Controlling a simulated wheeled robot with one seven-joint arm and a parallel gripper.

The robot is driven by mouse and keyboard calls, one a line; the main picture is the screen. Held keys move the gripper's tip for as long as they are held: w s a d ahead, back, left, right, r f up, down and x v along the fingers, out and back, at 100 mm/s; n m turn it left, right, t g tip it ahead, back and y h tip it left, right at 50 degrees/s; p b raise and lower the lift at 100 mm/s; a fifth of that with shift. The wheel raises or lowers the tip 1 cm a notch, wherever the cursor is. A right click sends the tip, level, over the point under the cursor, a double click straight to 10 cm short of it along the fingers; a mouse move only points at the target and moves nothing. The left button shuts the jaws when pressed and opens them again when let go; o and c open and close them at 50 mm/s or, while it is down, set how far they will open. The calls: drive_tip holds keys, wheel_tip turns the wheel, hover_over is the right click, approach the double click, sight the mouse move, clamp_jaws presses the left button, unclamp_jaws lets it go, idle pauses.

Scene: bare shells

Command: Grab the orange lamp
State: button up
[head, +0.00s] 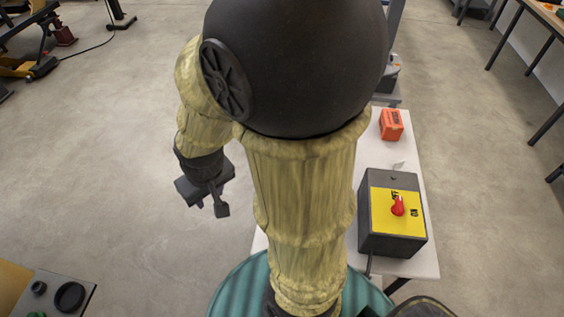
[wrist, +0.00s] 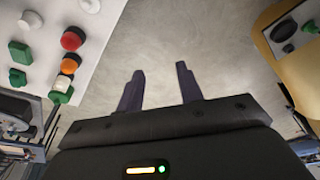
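An orange round lamp (wrist: 70,63) shows at the upper left of the wrist view, on a white surface (wrist: 98,28). It sits in a row between a red round piece (wrist: 72,39) and a pale piece (wrist: 65,84). My gripper (wrist: 160,82) is open and empty, its two dark fingers apart over bare floor. The lamp is to the left of the fingers, clear of them. In the head view my gripper (head: 208,204) hangs left of my arm over the floor. I cannot make out the lamp in the head view; my arm hides much of the middle.
A white table (head: 428,250) at right bears an orange box (head: 391,125) and a dark box with a yellow face and red switch (head: 394,213). Black rings (head: 69,296) lie on a surface at lower left. Open floor (head: 110,160) lies left of my arm.

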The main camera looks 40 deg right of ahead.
drive_tip(key=shift+a, duration=0.1)
drive_tip(key=shift+o, duration=0.2)
drive_tip(key=o, duration=0.8)
drive_tip(key=w+d+f+b, duration=0.1)
drive_tip(key=w+d+f, duration=0.1)
drive_tip(key=d, duration=0.2)
drive_tip(key=w+d+f+t+h+b, duration=0.1)
drive_tip(key=w+d+f+b, duration=0.1)
drive_tip(key=d, duration=0.2)
drive_tip(key=w+d+f+t+b, duration=0.1)
drive_tip(key=w+d+f+b, duration=0.1)
drive_tip(key=d+f, duration=0.1)
drive_tip(key=shift+d+h, duration=0.3)
drive_tip(key=shift+d, duration=0.35)
drive_tip(key=shift+c, duration=0.2)
drive_tip(key=w+d+f+t+b, duration=0.15)
drive_tip(key=d+f+b, duration=0.35)
drive_tip(key=d, duration=0.6)
drive_tip(key=s+d+f+m+t+b, duration=0.1)
drive_tip(key=s+d+f+t+b, duration=0.6)
drive_tip(key=d, duration=0.6)
drive_tip(key=s+f, duration=0.2)
drive_tip(key=s, duration=0.1)
drive_tip(key=shift+s+d+f, duration=0.15)
drive_tip(key=shift+d+f, duration=0.05)
drive_tip(key=shift+d, duration=0.15)
drive_tip(key=shift+t, duration=0.25)
